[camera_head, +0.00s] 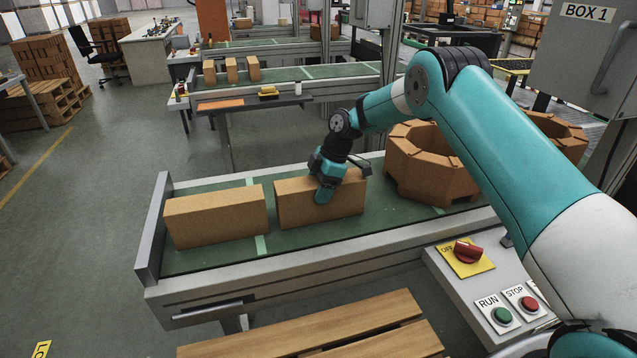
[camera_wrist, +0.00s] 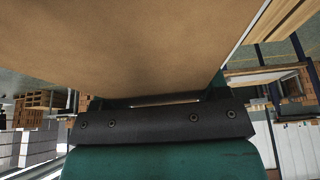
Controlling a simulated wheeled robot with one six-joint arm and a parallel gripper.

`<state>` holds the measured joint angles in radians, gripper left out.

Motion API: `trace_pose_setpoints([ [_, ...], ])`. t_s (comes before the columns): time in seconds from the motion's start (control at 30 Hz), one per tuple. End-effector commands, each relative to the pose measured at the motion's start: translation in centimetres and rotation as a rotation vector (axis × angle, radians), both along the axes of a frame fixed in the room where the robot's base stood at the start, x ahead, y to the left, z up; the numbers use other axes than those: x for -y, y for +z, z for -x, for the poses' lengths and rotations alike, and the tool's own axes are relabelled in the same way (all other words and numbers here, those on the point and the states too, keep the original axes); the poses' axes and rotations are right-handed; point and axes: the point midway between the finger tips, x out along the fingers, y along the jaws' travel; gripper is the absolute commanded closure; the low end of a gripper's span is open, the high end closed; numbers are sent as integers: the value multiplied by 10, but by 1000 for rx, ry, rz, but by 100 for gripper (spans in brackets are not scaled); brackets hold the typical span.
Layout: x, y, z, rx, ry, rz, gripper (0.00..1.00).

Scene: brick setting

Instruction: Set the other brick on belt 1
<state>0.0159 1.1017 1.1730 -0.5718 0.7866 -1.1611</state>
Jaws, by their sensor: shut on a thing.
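Two tan bricks rest on the green belt (camera_head: 400,211) in front of me, in the head view. The left brick (camera_head: 216,217) stands near the belt's left end plate. The right brick (camera_head: 295,203) stands beside it, a small gap apart. My gripper (camera_head: 325,190) is shut on the right brick, with a finger across its near face. The brick's face (camera_wrist: 130,45) fills the upper part of the wrist view, above the dark gripper pad. The brick appears to be on the belt surface; its underside is hidden. No belt number is readable.
A brown octagonal ring (camera_head: 420,165) stands on the belt to the right. A control panel with a red knob (camera_head: 466,251) and RUN and STOP buttons is at the near right. Wooden planks (camera_head: 330,335) lie in front. Another belt (camera_head: 310,73) with several bricks runs behind.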

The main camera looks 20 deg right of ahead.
Motion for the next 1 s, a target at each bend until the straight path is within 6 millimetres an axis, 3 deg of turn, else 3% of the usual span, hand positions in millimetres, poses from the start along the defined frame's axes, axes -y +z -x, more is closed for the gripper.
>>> trace_pose_setpoints([
  [0.13, 0, -1, -1, 4, 0, -1, 100],
  [0.17, 0, -3, 0, 0, 0, 0, 28],
  [0.27, 0, -2, 0, -1, 0, 0, 7],
  [0.67, 3, 7, -1, 1, -2, 0, 7],
  [1.0, 31, 72, -1, 4, -2, 0, 7],
])
